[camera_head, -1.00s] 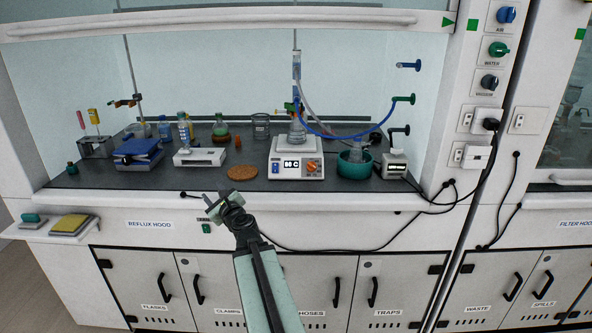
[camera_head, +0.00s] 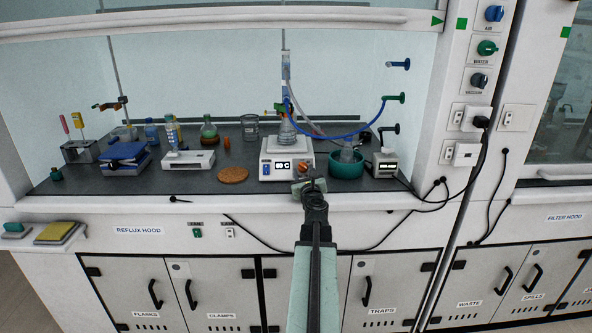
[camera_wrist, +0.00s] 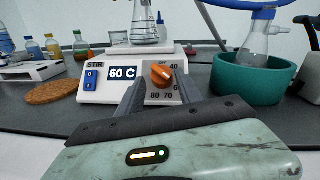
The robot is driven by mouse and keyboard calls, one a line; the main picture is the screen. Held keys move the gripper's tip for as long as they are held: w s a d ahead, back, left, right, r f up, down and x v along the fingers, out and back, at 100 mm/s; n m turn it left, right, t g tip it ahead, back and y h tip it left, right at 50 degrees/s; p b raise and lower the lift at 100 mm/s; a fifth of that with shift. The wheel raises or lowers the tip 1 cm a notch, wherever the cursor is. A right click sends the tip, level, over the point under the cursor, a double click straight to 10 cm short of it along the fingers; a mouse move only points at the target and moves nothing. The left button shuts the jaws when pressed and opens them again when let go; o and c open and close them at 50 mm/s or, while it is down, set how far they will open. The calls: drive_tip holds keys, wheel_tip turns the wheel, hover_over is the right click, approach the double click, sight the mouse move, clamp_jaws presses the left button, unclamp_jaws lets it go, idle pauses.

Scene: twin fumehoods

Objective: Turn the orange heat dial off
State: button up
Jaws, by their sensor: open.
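The orange heat dial (camera_wrist: 162,75) is on the right of the white hotplate's front panel (camera_wrist: 104,92) in the wrist view. Its orange bar is tilted, and scale numbers such as 40, 70 and 80 surround it. The panel display (camera_wrist: 122,73) reads 60 C. In the head view the dial (camera_head: 303,168) shows just above my gripper (camera_head: 308,184). My gripper (camera_wrist: 161,92) is open and empty, its two fingers pointing at the panel, one on each side of the dial. I cannot tell whether they touch it.
A flask (camera_wrist: 145,25) stands on the hotplate. A teal bowl (camera_wrist: 247,80) holding a flask is close on the right. A cork mat (camera_wrist: 56,92) lies left. A blue hose (camera_head: 345,136) arcs behind. The blue STIR switch (camera_wrist: 90,79) is left of the display.

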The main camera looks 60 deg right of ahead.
drive_tip(key=shift+x, duration=0.95)
drive_tip(key=shift+s, duration=0.15)
clamp_jaws()
